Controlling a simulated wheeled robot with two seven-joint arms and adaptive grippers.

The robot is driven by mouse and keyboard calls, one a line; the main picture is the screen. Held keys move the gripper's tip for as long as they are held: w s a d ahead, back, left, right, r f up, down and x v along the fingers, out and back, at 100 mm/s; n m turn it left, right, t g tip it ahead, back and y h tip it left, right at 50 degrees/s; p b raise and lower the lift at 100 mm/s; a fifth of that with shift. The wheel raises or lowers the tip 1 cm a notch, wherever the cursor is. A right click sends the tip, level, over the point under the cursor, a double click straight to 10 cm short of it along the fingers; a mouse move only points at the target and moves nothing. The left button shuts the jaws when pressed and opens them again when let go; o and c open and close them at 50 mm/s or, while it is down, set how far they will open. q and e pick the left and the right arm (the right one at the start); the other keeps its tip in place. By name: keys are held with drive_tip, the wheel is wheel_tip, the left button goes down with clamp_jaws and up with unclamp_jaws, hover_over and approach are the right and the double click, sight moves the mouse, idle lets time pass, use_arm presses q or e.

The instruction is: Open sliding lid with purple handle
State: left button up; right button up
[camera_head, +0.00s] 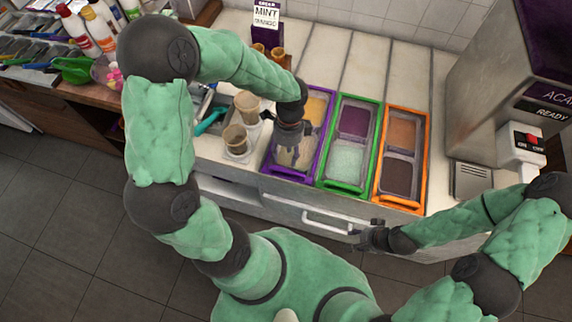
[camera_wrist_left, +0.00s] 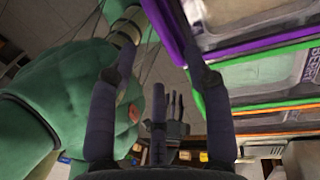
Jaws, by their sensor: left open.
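The purple-framed container (camera_head: 324,142) stands on the counter in the head view, with clear lid panels over pale and yellowish contents. Its purple front bar (camera_head: 288,174) faces me. My left gripper (camera_head: 291,148) hangs over the front half of this container, fingers pointing down and toward the front. The purple edge (camera_wrist_left: 240,47) runs just behind and right of the right finger; contact cannot be told. My right gripper (camera_head: 368,237) is beside the counter front; its jaw state is unclear.
A green-framed container (camera_head: 350,187) and an orange-framed container (camera_head: 398,204) stand right of the purple one. Cups (camera_head: 236,139) stand left of it. A white drawer handle (camera_head: 325,224) sticks out below. A dispenser machine (camera_head: 495,100) stands right.

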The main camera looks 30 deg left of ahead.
sight(285, 170)
use_arm(q)
drive_tip(key=f, duration=0.2)
drive_tip(key=s+f+b, duration=0.1)
drive_tip(key=f, duration=0.4)
drive_tip(key=shift+s+d, duration=0.1)
drive_tip(key=shift+s, duration=0.05)
clamp_jaws()
